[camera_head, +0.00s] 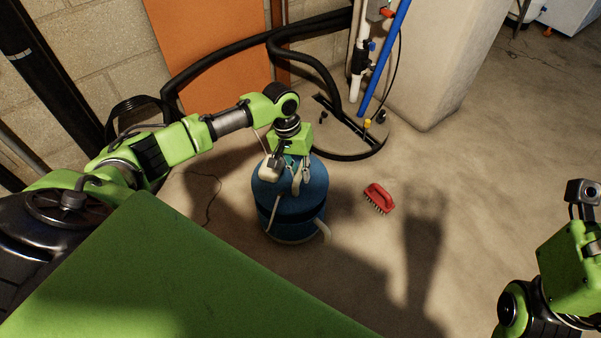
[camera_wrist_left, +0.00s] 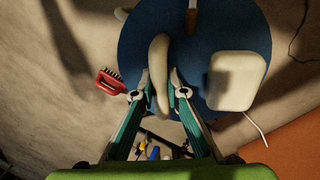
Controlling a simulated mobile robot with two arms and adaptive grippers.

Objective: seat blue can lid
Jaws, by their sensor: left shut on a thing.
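The blue can (camera_head: 285,225) stands on the floor in the head view, with a pale hose or handle near its lower right. Its round blue lid (camera_wrist_left: 215,30) fills the top of the left wrist view and sits over the can; whether it is fully down I cannot tell. A curved cream handle (camera_wrist_left: 158,65) rises from the lid. My left gripper (camera_wrist_left: 160,90) is shut on this handle, one fingertip on each side, and comes down from above in the head view (camera_head: 300,180). My right arm's green end is at the right edge; its fingertips do not show clearly.
A white box (camera_wrist_left: 237,80) sits on the lid beside the handle. A red brush (camera_head: 379,198) lies on the floor right of the can. Black hoses and pipes (camera_head: 355,70) stand behind. A green surface (camera_head: 170,270) fills the lower left.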

